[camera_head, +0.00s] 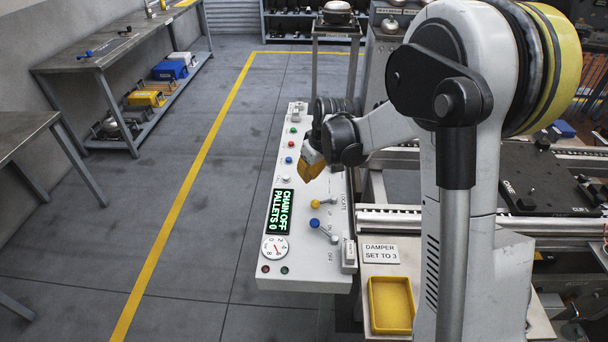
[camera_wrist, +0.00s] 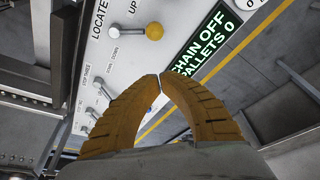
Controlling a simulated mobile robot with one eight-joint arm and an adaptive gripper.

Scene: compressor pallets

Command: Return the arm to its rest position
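My gripper (camera_head: 311,166) has orange fingers and hangs over the middle of the white control panel in the head view. In the wrist view, the ribbed fingertips of my gripper (camera_wrist: 160,80) meet with nothing visible between them, so it is shut and empty. My arm (camera_head: 462,120) is bent out over the panel from the right side of the head view. The control panel (camera_head: 312,262) lies below the fingers. Its green-lit display (camera_head: 280,211) reads "CHAIN OFF PALLETS 0". I cannot tell the exact gap between fingers and panel.
Yellow-knobbed (camera_head: 315,204) and blue-knobbed (camera_head: 314,223) levers stand up from the panel beside the gripper. A yellow tray (camera_head: 391,305) sits at the front. A conveyor with a dark pallet (camera_head: 552,180) is right. Workbenches stand left; the floor between is clear.

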